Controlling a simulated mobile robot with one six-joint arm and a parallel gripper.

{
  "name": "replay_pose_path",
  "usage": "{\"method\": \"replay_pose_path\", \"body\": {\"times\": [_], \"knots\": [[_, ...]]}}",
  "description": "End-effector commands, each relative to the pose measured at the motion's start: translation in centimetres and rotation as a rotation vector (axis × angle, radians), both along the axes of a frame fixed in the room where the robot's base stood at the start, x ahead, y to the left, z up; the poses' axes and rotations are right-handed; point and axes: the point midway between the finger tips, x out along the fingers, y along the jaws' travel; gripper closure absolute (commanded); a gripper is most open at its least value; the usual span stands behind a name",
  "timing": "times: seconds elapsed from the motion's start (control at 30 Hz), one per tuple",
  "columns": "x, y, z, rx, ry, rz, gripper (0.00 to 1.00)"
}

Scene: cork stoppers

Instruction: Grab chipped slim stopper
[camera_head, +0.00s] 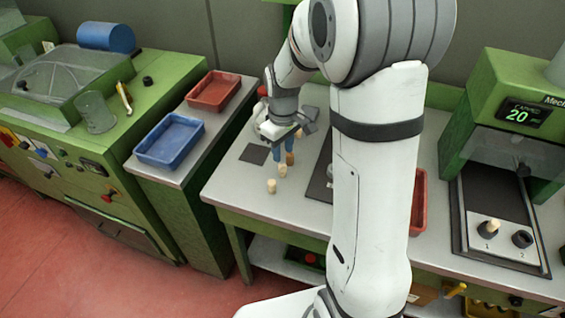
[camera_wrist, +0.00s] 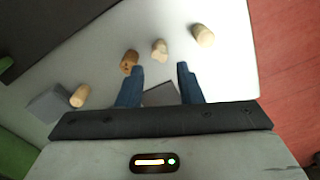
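Several cork stoppers stand or lie on the grey bench. In the wrist view, a darker brown stopper with dark marks (camera_wrist: 129,61) is just beyond the left fingertip. A slim pale stopper (camera_wrist: 160,48) stands ahead of the finger gap, and a wider pale one (camera_wrist: 203,34) is farther right. A tan stopper (camera_wrist: 80,95) is at the left, beside a grey block. I cannot tell for sure which is the chipped slim one. My gripper (camera_wrist: 160,75) is open, with nothing between its blue fingers. In the head view, my gripper (camera_head: 282,150) hangs low behind two pale stoppers (camera_head: 271,186).
A dark square (camera_head: 254,153) lies on the bench left of my gripper. A blue tray (camera_head: 140,158) and a red tray (camera_head: 236,92) are on the counter at left. A green machine (camera_head: 470,120) with a stopper on its plate (camera_head: 489,228) stands at right. The bench's front edge is close.

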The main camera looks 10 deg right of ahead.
Motion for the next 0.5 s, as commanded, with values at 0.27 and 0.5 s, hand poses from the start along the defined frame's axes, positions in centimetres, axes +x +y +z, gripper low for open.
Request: {"method": "replay_pose_path", "body": {"times": [0.27,0.5], "knots": [[0.3,0.0,-2.7,0.000,0.007,0.011,0.67],[0.2,0.0,-5.9,0.000,0.009,0.010,0.67]]}}
